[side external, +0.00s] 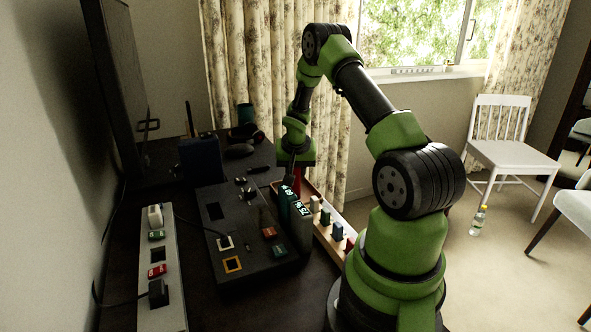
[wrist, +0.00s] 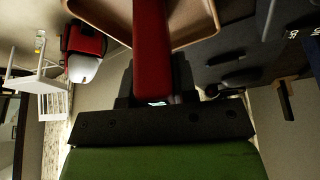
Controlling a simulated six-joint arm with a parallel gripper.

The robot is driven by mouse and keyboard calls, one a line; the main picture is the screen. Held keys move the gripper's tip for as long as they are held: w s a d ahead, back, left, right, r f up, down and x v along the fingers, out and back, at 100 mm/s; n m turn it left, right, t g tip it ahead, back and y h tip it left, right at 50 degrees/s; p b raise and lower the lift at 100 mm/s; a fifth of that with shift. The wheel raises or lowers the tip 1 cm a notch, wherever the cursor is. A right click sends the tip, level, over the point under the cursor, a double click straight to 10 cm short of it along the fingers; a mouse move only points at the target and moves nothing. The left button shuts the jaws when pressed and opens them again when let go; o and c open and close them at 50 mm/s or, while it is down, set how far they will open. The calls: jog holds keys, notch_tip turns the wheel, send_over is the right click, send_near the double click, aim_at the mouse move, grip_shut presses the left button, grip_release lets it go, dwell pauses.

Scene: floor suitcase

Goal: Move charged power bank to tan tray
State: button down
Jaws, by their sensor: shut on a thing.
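My gripper (side external: 291,172) is shut on a red power bank (wrist: 152,45); a bit of its red side shows below the jaws in the side view (side external: 297,177). A small bright spot shows near its end between the jaws in the wrist view. The tan tray (side external: 322,190) stands along the right edge of the dark desk, and its rim also shows in the wrist view (wrist: 212,28). The red bank is over or beside the far end of the tray; contact cannot be told. Two dark green-grey power banks with lit displays (side external: 302,228) stand upright left of the tray.
A dark blue box (side external: 199,158) stands farther back. A white chair (side external: 502,145) and bottle (side external: 478,221) are on the floor.

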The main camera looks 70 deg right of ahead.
jog(key=shift+f, duration=0.15)
jog(key=c, duration=0.9)
grip_release()
jog(key=a+r+n+t, duration=0.1)
jog(key=a+r, duration=0.5)
jog(key=r, duration=0.3)
jog(key=a+r+n+t, duration=0.1)
jog(key=a+r, duration=0.5)
jog(key=r, duration=0.3)
jog(key=s+a+r+n+t+y, duration=0.1)
jog(key=s+a+r+n+y, duration=0.1)
jog(key=s+a, duration=0.2)
jog(key=s+a+r+n+t+y, duration=0.1)
jog(key=s+a+r+n+y, duration=0.1)
jog(key=a, duration=0.8)
jog(key=s+a+r+n+t+y, duration=0.1)
jog(key=s+a+r+n+y, duration=0.1)
jog(key=s+a, duration=0.4)
jog(key=shift+a+r+n+t, duration=0.3)
jog(key=shift+a+r+n, duration=0.5)
jog(key=shift+a+r, duration=0.1)
